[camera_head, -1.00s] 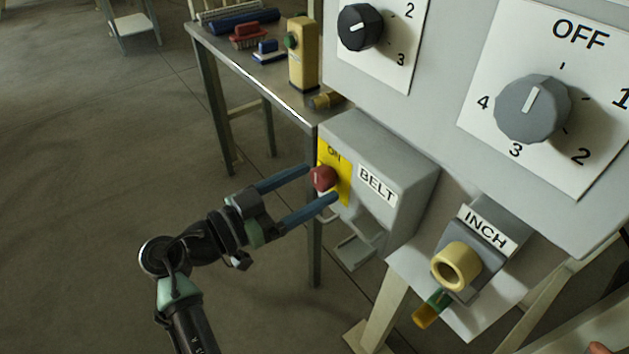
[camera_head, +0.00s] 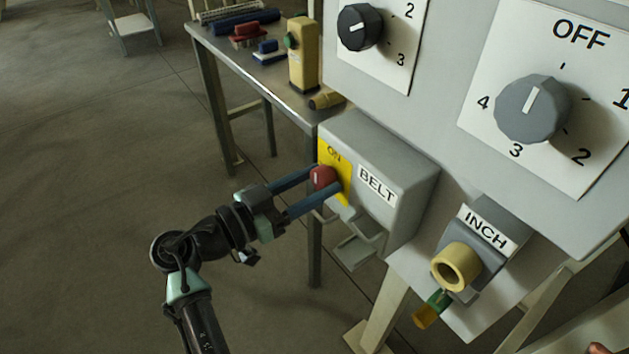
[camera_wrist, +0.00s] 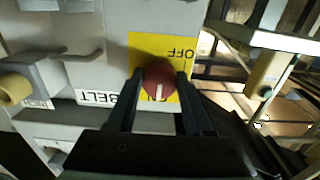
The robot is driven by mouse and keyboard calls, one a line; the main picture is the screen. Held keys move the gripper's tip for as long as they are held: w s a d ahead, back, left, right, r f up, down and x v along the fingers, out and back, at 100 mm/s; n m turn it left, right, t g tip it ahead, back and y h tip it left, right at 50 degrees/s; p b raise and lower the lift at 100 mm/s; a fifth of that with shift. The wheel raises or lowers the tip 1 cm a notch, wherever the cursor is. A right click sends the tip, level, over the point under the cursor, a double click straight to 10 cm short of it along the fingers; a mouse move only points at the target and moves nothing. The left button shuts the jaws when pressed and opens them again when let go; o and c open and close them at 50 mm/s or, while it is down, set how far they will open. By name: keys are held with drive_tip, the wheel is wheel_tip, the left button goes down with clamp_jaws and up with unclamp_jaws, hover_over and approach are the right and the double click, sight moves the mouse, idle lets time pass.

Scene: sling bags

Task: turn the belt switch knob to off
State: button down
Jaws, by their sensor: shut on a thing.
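The red belt switch knob (camera_head: 322,178) sits on a yellow plate (camera_head: 335,160) on the side of the grey box labelled BELT (camera_head: 377,184). ON shows above the knob in the head view. In the wrist view the picture is upside down: OFF stands above the red knob (camera_wrist: 160,80), and the ON lettering below it is partly hidden. The knob's white mark points down in that view, toward ON. My gripper (camera_head: 326,180) is shut on the knob, one blue finger on each side. It also shows in the wrist view (camera_wrist: 160,78).
A grey panel with a large OFF-to-4 dial (camera_head: 533,108) and a smaller black dial (camera_head: 360,27) stands above right. A yellow INCH button (camera_head: 456,267) juts out at lower right. A metal table (camera_head: 245,60) with brushes and a yellow box stands behind. Floor at left is clear.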

drive_tip(key=shift+n, duration=0.3)
drive_tip(key=n+p, duration=0.1)
drive_tip(key=n, duration=0.3)
drive_tip(key=shift+r+p, duration=0.1)
drive_tip(key=shift+p, duration=0.2)
drive_tip(key=n+p, duration=0.2)
drive_tip(key=n, duration=0.2)
drive_tip(key=shift+s+n, duration=0.1)
drive_tip(key=shift+n, duration=0.3)
drive_tip(key=n+p, duration=0.3)
drive_tip(key=n, duration=0.1)
drive_tip(key=shift+r+n, duration=0.1)
drive_tip(key=shift+n, duration=0.2)
drive_tip(key=shift+n+p, duration=1.2)
drive_tip(key=shift+n, duration=0.7)
drive_tip(key=shift+c, duration=1.5)
unclamp_jaws()
